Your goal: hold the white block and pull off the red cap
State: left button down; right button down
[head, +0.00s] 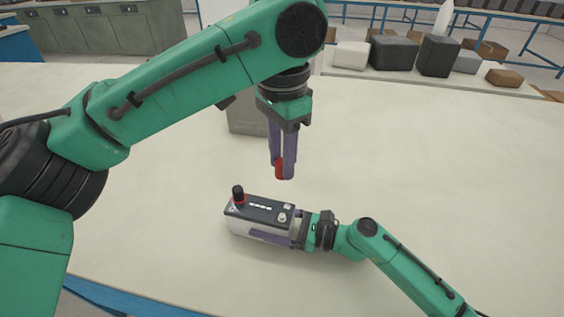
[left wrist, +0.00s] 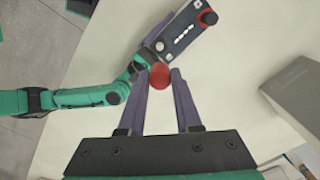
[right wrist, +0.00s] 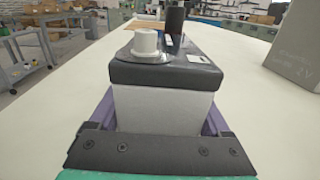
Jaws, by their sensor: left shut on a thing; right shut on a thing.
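The white block (head: 245,226) has a dark top with two posts and lies on the pale table. My right gripper (right wrist: 160,118) is shut on its sides, fingers along the white body. The pale post (right wrist: 146,42) on the near end of the block is bare. The far post (head: 238,195) is black with a red ring at its base. My left gripper (head: 284,172) points down above the block, apart from it, shut on the red cap (head: 280,169). The cap also shows between the fingertips in the left wrist view (left wrist: 186,75).
A grey box (head: 245,119) stands on the table behind my left gripper; it shows at the right in the right wrist view (right wrist: 296,50). Dark, white and brown boxes (head: 393,52) stand beyond the far edge. The table right of the block is clear.

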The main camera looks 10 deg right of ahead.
pick_arm(q)
jog(key=shift+r, duration=1.4)
pick_arm(e)
grip_release()
jog(key=v, duration=1.2)
